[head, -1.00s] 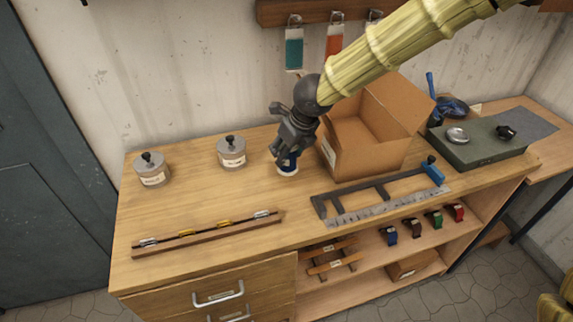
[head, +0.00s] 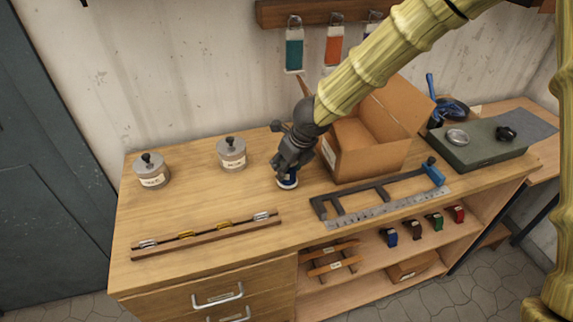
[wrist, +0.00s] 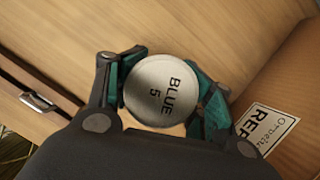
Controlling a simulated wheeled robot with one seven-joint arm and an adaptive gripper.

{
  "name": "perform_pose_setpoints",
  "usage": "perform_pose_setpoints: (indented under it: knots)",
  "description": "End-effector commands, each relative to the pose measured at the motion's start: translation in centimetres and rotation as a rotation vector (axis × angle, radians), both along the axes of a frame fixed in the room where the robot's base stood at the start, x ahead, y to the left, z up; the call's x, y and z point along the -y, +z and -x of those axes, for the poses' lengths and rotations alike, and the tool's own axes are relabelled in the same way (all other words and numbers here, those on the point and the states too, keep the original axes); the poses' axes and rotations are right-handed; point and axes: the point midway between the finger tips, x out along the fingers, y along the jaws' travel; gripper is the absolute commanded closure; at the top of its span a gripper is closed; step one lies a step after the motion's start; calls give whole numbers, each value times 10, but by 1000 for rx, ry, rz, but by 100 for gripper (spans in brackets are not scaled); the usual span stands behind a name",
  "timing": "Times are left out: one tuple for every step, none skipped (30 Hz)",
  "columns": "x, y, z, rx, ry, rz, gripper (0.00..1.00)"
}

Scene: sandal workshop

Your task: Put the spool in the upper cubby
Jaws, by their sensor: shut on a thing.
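The spool (head: 287,181), blue with pale ends, is in my gripper just left of the open cardboard box. My gripper (head: 287,170) hides part of the spool in the head view, and I cannot tell whether the spool touches the bench top. The open upper cubby (head: 369,258) under the bench's right half holds a wooden rack (head: 331,257) and several small coloured items (head: 411,228).
The cardboard box (head: 368,160) stands close to my gripper. A dark frame with a blue handle (head: 380,190) and a ruler (head: 390,208) lie in front of it. Two lidded tins (head: 231,155) stand left. A slim wooden rack (head: 207,236) lies near the front edge. Bare bench lies between.

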Motion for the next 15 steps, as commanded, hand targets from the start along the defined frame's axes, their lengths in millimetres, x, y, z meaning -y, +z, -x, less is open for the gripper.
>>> perform_pose_setpoints:
  knots:
    - [0,-1,0,0,0,0,51]
    - [0,-1,0,0,0,0,45]
    - [0,-1,0,0,0,0,38]
    - [0,-1,0,0,0,0,32]
    - [0,-1,0,0,0,0,27]
    - [0,-1,0,0,0,0,25]
    - [0,-1,0,0,0,0,25]
    - [0,-1,0,0,0,0,25]
    - [0,-1,0,0,0,0,25]
    - [0,-1,0,0,0,0,25]
    - [0,-1,0,0,0,0,25]
    - [0,-1,0,0,0,0,25]
    - [0,-1,0,0,0,0,25]
    - [0,0,0,0,0,0,25]
    - [0,0,0,0,0,0,25]
